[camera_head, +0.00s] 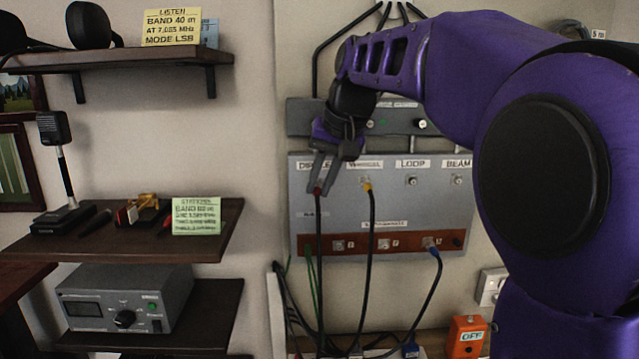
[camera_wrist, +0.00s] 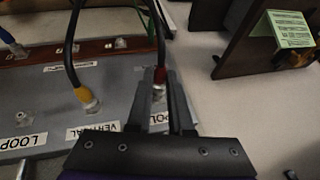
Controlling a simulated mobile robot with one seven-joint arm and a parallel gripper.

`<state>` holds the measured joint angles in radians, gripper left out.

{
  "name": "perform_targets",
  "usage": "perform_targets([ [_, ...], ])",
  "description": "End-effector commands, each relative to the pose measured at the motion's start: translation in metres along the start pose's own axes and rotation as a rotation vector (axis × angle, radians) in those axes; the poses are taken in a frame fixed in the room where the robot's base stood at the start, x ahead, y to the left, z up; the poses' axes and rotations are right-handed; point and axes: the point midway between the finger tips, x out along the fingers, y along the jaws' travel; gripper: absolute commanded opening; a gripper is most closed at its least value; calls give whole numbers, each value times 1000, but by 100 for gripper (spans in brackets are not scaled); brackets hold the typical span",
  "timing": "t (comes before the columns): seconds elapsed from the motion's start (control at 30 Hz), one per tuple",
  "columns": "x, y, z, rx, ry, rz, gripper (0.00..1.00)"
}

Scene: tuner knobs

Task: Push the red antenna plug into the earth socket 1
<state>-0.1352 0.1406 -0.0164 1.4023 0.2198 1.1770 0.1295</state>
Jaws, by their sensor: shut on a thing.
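The red antenna plug (camera_head: 317,191) is at the top-left socket of the grey panel, under a label partly hidden by my gripper. Its black cable hangs straight down. My gripper (camera_head: 326,187) is shut on the red plug. In the wrist view the fingers close around the red plug (camera_wrist: 160,76), with a silver collar just below it; I cannot tell how deep it sits. The brown earth strip (camera_head: 362,244) runs along the panel's bottom. Its left socket (camera_head: 338,245) and middle socket (camera_head: 384,243) look empty. The strip's small numbers are not clearly readable.
A yellow plug (camera_head: 367,187) sits in the socket to the right, its cable crossing the strip. A blue plug (camera_head: 435,251) is at the strip's right socket. The LOOP (camera_head: 412,180) and BEAM (camera_head: 457,180) sockets look empty. Shelves stand at the left.

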Motion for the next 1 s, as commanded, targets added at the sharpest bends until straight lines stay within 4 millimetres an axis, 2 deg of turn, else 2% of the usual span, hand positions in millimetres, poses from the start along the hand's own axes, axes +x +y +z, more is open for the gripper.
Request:
perform_targets([
  [0.7, -8, 0, 20, -1, 1, -1, 0],
  [1.0, -9, 0, 22, -1, 0, 0, 0],
])
